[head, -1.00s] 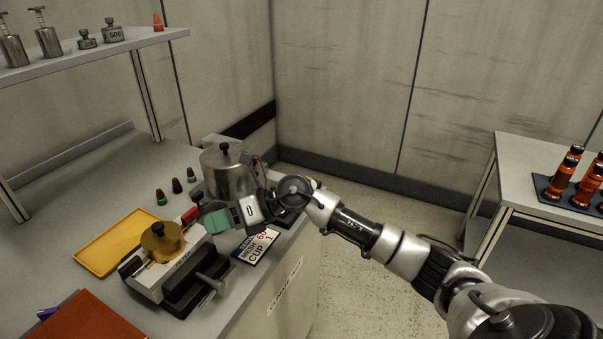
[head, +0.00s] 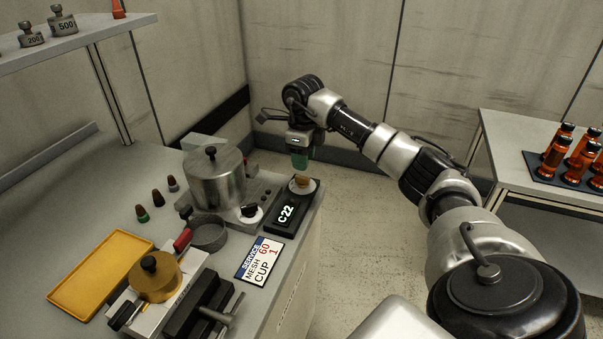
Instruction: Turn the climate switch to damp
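A rotary knob with a black grip on a white dial (head: 251,212) sits on the front of the grey machine base, beside a steel pot (head: 216,178). It is the likeliest climate switch, but its markings are too small to read. My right gripper (head: 300,165) points down with green fingertips, to the right of and beyond the knob. It is just above a small orange-brown piece on a white round dish (head: 306,189). Whether it touches that piece, or how far its fingers are apart, I cannot tell. My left gripper is not in view.
A black unit with a lit "C22" display (head: 286,214) stands under the dish. A side table (head: 505,136) holds orange bottles.

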